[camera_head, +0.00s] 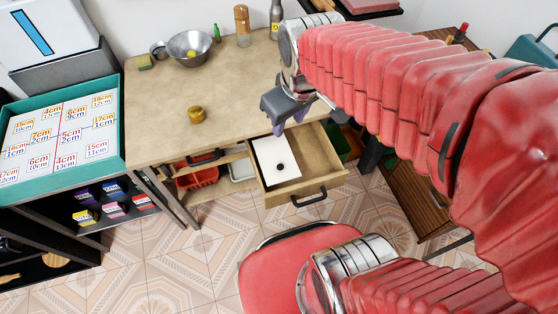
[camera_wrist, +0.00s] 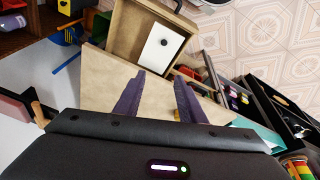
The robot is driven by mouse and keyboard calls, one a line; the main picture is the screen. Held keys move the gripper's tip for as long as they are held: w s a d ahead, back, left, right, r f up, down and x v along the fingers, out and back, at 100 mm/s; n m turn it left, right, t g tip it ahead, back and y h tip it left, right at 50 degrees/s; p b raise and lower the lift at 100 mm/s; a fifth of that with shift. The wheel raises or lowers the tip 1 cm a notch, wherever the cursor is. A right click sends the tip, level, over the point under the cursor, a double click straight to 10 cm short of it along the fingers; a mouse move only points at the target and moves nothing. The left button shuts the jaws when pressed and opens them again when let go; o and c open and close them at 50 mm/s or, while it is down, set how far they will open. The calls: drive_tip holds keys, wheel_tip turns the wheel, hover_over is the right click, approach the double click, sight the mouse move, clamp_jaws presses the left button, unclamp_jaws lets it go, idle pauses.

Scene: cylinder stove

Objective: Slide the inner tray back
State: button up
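The wooden drawer (camera_head: 325,165) stands pulled out from under the table, with a dark handle (camera_head: 309,198) on its front. The white inner tray (camera_head: 272,152) with a black round knob (camera_head: 280,167) lies in the left part of the drawer; bare wood shows to its right. The tray also shows in the wrist view (camera_wrist: 153,54) inside the drawer (camera_wrist: 125,30). My gripper (camera_head: 289,122) is above the table's front edge, just behind the drawer and apart from the tray. In the wrist view its purple fingers (camera_wrist: 158,84) are spread with nothing held between them.
The tabletop (camera_head: 160,110) holds a small brass-coloured pot (camera_head: 197,113), a metal bowl (camera_head: 189,47) and bottles at the back. A red stool (camera_head: 275,275) stands in front of the drawer. A red basket (camera_head: 197,176) is on the shelf below. Tiled floor shows around the stool.

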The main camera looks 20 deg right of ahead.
sight(280, 166)
drive_tip(key=w+f+n+g, duration=0.3)
drive_tip(key=w+f+n, duration=0.2)
drive_tip(key=f, duration=0.8)
drive_tip(key=shift+w, duration=0.2)
drive_tip(key=shift+f, duration=0.1)
drive_tip(key=shift+f, duration=6.8)
clamp_jaws()
